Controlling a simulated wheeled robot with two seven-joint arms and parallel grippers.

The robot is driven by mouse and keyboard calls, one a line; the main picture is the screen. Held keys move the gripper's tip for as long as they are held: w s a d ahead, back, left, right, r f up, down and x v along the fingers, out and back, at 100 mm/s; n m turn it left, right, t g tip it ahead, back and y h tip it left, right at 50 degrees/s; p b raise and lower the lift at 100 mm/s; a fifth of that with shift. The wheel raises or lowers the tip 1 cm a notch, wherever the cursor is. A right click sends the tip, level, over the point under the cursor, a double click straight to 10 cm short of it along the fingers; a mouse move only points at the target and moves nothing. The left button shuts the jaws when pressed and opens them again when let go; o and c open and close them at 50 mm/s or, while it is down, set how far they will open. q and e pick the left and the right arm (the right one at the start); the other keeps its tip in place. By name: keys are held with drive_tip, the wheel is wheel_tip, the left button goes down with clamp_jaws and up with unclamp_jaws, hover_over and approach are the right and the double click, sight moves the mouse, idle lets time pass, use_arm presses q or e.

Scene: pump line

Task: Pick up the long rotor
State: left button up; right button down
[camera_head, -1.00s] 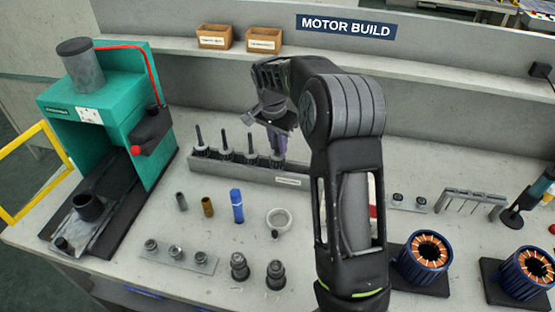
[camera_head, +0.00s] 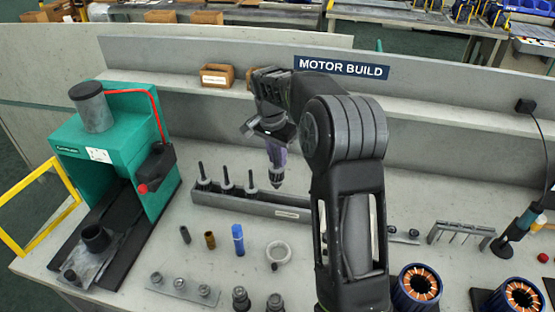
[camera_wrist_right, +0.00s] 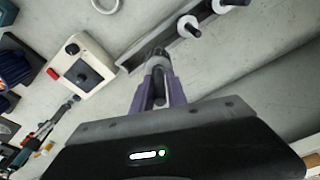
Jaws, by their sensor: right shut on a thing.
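My right gripper (camera_head: 277,160) has purple fingers shut on a rotor (camera_head: 277,178), whose dark lower end hangs below them. The gripper holds it just above the right end of a grey rack (camera_head: 262,210). Three more rotors with thin upright shafts stand in the rack: the left one (camera_head: 203,182), the middle one (camera_head: 227,184) and the right one (camera_head: 251,186). My left gripper is not in view.
A green press (camera_head: 95,140) stands at the left. A blue cylinder (camera_head: 238,240) and a pale ring (camera_head: 279,252) lie in front of the rack. Blue stators (camera_head: 418,288) are at front right. In the wrist view a white box with a red button (camera_wrist_right: 82,70) lies beside the rack.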

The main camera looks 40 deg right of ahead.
drive_tip(key=shift+r, duration=0.45)
idle(0.3)
drive_tip(key=shift+a+f, duration=0.1)
drive_tip(key=shift+a, duration=0.1)
drive_tip(key=a+f+n+t+y+b, duration=0.1)
drive_tip(key=a+n+b, duration=0.3)
drive_tip(key=a+n, duration=1)
drive_tip(key=s+a+f, duration=0.1)
drive_tip(key=a, duration=1)
drive_tip(key=shift+a+n+y, duration=0.15)
drive_tip(key=shift+n+y, duration=0.25)
drive_tip(key=shift+w, duration=0.1)
